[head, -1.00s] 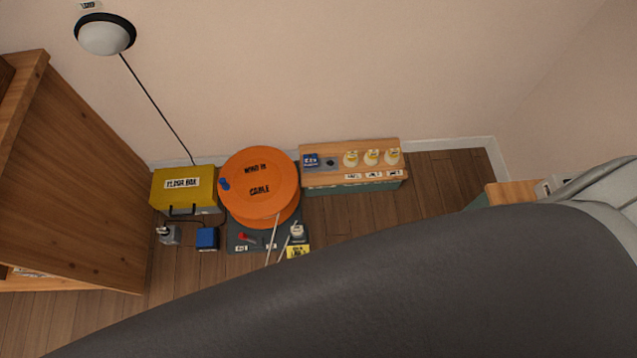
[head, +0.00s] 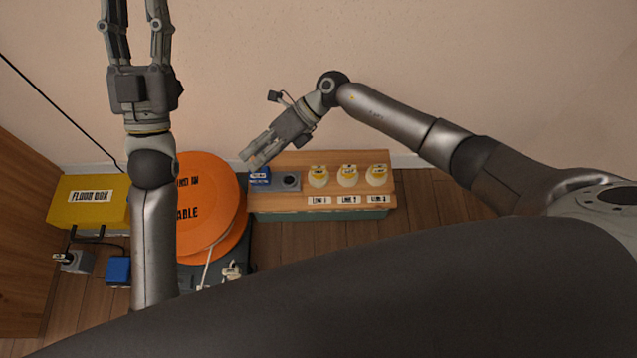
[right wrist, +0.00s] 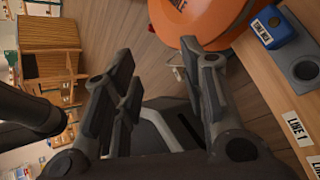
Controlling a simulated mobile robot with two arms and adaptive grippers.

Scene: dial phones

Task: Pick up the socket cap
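A small blue block (head: 260,178) with a white label sits at the left end of the wooden bench top, beside a grey socket (head: 287,182) with a dark round opening. The blue block may be the socket cap; I cannot read its label. Both also show at the right of the right wrist view, the blue block (right wrist: 276,27) above the socket (right wrist: 303,68). My right gripper (head: 253,159) is just above the blue block in the head view; its fingers (right wrist: 166,80) are apart with nothing between them. My left gripper (head: 135,12) is raised at the upper left, open and empty.
Several yellow-and-white line units (head: 347,176) stand along the bench (head: 290,201). A large orange cable reel (head: 215,185) is left of the bench. A yellow floor box (head: 88,203) and a blue box (head: 117,271) lie farther left. The wall (head: 430,70) is behind.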

